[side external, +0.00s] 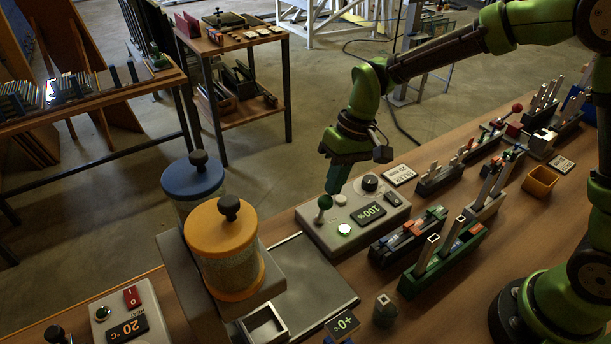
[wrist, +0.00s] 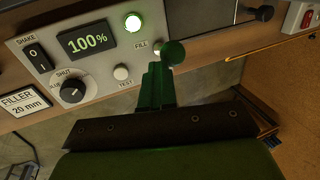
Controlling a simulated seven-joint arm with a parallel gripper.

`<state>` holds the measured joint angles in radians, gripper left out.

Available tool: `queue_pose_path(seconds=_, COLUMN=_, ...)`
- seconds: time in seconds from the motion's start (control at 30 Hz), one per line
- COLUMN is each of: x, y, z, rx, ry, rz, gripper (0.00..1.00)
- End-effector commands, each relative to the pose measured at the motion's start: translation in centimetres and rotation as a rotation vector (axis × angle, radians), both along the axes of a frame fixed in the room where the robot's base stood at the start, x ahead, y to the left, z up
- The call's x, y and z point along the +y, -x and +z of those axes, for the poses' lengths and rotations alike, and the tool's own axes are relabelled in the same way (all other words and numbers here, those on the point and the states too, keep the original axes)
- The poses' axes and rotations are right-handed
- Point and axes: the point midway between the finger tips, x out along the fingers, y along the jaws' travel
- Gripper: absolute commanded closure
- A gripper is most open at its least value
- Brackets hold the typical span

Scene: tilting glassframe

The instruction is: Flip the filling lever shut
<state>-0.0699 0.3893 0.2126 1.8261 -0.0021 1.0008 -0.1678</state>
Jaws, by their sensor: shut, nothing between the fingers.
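The filling lever has a dark green ball knob (wrist: 173,53) and sits beside the word FILL on the grey filler control panel (wrist: 98,62). In the side view the knob (side external: 325,202) stands up at the panel's (side external: 309,226) left part. My gripper (side external: 334,187) points down at the panel with its green fingers together and empty. In the wrist view the fingertips (wrist: 157,68) are right beside the knob, on its near-left side. I cannot tell whether they touch it. The lever's stem is mostly hidden by the knob and fingers.
The panel also holds a display (wrist: 87,41) reading 100%, a lit button (wrist: 133,23), a TEST button (wrist: 121,72), a black dial (wrist: 73,91) and a SHAKE switch (wrist: 39,57). Lidded jars (side external: 222,248) stand left of it. Tool racks (side external: 441,260) crowd the right.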

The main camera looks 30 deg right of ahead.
Motion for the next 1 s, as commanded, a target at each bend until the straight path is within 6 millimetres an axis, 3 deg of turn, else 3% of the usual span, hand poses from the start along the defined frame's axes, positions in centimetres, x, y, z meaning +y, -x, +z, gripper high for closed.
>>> queue_pose_path(seconds=0.07, x=0.2, y=0.3, z=-0.5, rx=0.018, ry=-0.005, rz=0.011, gripper=1.0)
queue_pose_path(seconds=0.27, x=-3.2, y=-1.5, z=1.2, rx=0.01, ry=-0.002, rz=-0.005, gripper=1.0)
queue_pose_path(seconds=0.5, x=-4.9, y=-1.5, z=6.9, rx=0.003, ry=0.0, rz=-0.002, gripper=1.0)
queue_pose_path(seconds=0.63, x=-5.6, y=-1.4, z=9.0, rx=0.004, ry=0.0, rz=-0.004, gripper=1.0)
queue_pose_path(seconds=0.8, x=-5.9, y=-1.4, z=10.5, rx=0.008, ry=0.0, rz=-0.001, gripper=1.0)
queue_pose_path(seconds=0.87, x=-5.5, y=-1.4, z=10.1, rx=0.021, ry=0.0, rz=0.013, gripper=1.0)
queue_pose_path(seconds=1.0, x=-3.8, y=-3.6, z=9.9, rx=0.052, ry=0.031, rz=0.053, gripper=1.0)
